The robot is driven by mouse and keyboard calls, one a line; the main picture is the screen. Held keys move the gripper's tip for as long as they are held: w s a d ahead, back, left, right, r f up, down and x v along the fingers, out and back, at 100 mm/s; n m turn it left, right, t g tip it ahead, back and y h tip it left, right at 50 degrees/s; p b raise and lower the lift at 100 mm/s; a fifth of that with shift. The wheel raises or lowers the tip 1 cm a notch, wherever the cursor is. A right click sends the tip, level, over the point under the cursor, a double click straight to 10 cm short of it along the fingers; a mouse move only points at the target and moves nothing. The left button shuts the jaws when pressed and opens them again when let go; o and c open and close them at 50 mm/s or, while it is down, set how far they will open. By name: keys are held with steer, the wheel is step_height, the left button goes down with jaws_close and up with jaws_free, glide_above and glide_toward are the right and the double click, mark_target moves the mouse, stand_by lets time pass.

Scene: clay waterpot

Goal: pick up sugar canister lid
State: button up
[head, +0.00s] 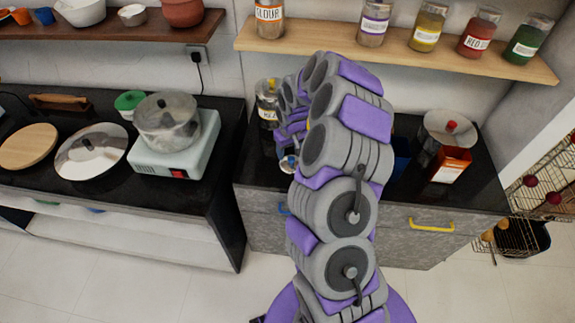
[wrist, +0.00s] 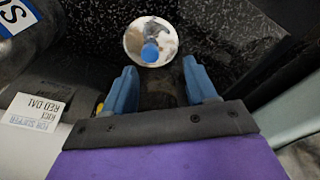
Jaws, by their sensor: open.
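A small round shiny silver lid (wrist: 151,41) shows in the wrist view on the speckled black counter. It has a blue patch in its middle, which may be a knob or a reflection. My gripper (wrist: 160,72) is open, its two blue fingers apart on either side below the lid in the picture. No contact with the lid shows. At the upper left of the wrist view is part of a canister (wrist: 12,18) with a blue-edged label starting with "S". In the head view my arm hides much of the counter around the gripper.
A labelled jar (head: 267,103) stands on the counter left of my arm. A shelf (head: 400,52) with several jars hangs above.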

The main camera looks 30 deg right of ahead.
mark_target(290, 159)
steer(key=d+f, duration=0.1)
steer(key=f+b, duration=0.1)
steer(key=f, duration=0.1)
steer(key=d+f, duration=0.1)
steer(key=f, duration=0.1)
steer(key=shift+w+d+f+b, duration=0.15)
steer(key=shift+w+d+b, duration=0.15)
steer(key=shift+d+b, duration=0.05)
steer(key=shift+a, duration=1.05)
steer(key=c, duration=0.3)
steer(key=shift+d, duration=0.85)
steer(key=c, duration=0.6)
steer(key=shift+a, duration=0.1)
jaws_close()
steer(key=shift+a+r, duration=0.2)
steer(key=shift+a, duration=0.35)
